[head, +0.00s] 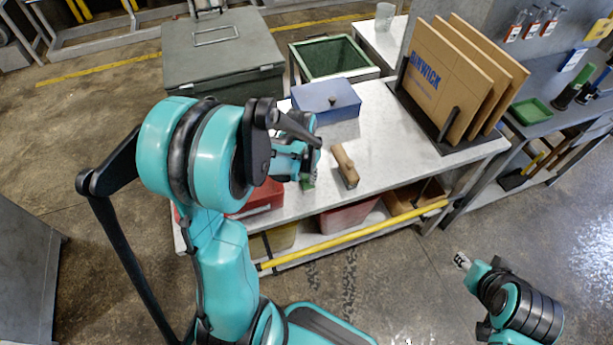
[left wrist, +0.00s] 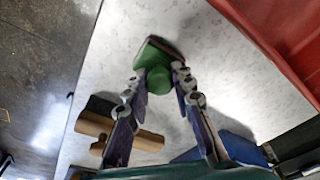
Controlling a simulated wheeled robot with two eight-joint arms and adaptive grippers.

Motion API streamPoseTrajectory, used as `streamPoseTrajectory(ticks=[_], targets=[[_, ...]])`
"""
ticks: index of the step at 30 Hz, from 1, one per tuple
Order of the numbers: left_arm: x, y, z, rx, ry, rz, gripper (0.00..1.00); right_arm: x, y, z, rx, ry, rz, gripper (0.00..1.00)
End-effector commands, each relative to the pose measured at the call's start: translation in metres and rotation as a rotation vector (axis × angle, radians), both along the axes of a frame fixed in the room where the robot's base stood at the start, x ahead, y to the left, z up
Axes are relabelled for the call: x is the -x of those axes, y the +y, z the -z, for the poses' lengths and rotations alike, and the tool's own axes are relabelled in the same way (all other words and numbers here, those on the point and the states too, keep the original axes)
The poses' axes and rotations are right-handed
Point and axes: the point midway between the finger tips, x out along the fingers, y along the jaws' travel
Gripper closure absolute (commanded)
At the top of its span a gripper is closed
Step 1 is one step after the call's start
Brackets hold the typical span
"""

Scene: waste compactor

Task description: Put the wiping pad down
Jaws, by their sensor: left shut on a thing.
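The wiping pad is a green block with a green knob and a dark underside. In the left wrist view the wiping pad (left wrist: 152,55) sits between the fingertips of my left gripper (left wrist: 160,80), which is shut on its knob. In the head view a bit of the green pad (head: 308,184) shows below my left gripper (head: 306,172), over the front part of the pale worktable (head: 385,130). My arm hides most of it. I cannot tell whether the pad touches the tabletop. My right gripper (head: 463,262) is over the floor at lower right, too small to judge.
A wooden-backed brush (head: 344,163) lies just right of the pad. A blue lidded box (head: 326,102) stands behind it. A red bin (head: 262,198) is near the table's front left. Cardboard sheets (head: 440,80) stand in a rack at the right. The table's middle right is clear.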

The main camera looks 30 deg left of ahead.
Motion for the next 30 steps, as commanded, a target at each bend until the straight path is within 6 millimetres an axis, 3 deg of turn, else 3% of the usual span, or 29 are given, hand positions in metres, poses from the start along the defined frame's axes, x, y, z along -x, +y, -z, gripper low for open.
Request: streamPoseTrajectory(ticks=[9,10,12,23,30], targets=[[0.0,0.0,0.003,0.0,0.0,0.0,0.99,0.0,0.0,0.003,0.0,0.0,0.0,0.6],[0.0,0.0,0.002,0.0,0.0,0.0,0.68,0.0,0.0,0.002,0.0,0.0,0.0,0.6],[0.0,0.0,0.001,0.0,0.0,0.0,0.55,0.0,0.0,0.002,0.0,0.0,0.0,0.6],[0.0,0.0,-0.003,0.0,0.0,0.0,0.55,0.0,0.0,-0.003,0.0,0.0,0.0,0.6],[0.007,-0.001,-0.047,0.0,0.0,0.0,0.55,0.0,0.0,-0.02,0.0,0.0,0.0,0.6]])
